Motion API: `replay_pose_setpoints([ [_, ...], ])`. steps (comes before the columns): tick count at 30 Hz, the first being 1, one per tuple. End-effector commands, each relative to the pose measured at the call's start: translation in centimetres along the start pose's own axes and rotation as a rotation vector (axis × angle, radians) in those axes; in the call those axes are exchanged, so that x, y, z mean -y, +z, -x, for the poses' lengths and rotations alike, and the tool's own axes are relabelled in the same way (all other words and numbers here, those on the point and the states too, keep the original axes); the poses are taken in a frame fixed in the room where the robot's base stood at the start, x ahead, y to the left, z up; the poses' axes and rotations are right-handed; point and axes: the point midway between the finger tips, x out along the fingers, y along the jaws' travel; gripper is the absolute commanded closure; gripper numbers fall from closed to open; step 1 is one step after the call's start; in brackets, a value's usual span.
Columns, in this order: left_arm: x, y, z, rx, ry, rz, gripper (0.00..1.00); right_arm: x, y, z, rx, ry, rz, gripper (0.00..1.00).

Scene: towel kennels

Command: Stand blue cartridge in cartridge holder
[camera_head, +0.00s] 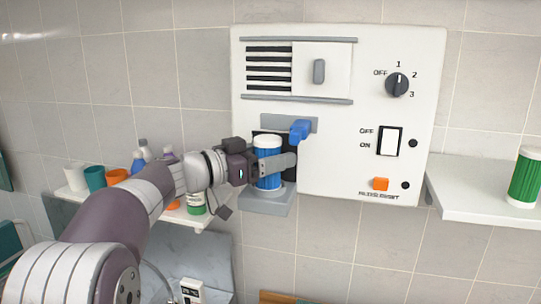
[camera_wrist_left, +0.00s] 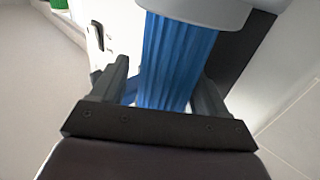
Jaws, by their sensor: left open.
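The blue cartridge (camera_head: 267,148) has a ribbed blue body and white ends. It stands upright in the cartridge holder (camera_head: 262,202), a grey ledge low on the left of the white panel. My left gripper (camera_head: 281,164) reaches in from the left at the cartridge's mid-height. In the left wrist view the ribbed blue body (camera_wrist_left: 178,60) lies between its two spread fingers (camera_wrist_left: 162,88). The gripper is open around the cartridge. The cartridge's seat is partly hidden. My right gripper is not in view.
A blue lever (camera_head: 300,130) is just above and right of the cartridge. The white panel (camera_head: 335,180) carries a knob, switch and orange button. A green cartridge (camera_head: 525,178) stands on the right shelf (camera_head: 470,200). Cups and bottles crowd the left shelf beside my arm.

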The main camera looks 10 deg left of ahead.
Motion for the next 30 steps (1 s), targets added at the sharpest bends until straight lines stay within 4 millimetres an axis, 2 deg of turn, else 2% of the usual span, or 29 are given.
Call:
replay_pose_setpoints([
  [20, 0.3, -0.5, 0.5, -0.011, -0.014, -0.009, 0.08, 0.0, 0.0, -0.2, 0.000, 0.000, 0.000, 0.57],
  [25, 0.1, -0.1, 3.1, -0.008, -0.016, -0.009, 0.08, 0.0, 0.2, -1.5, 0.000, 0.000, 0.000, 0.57],
  [30, -0.2, 0.2, 7.5, -0.006, -0.013, -0.009, 0.08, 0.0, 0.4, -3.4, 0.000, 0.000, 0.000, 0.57],
])
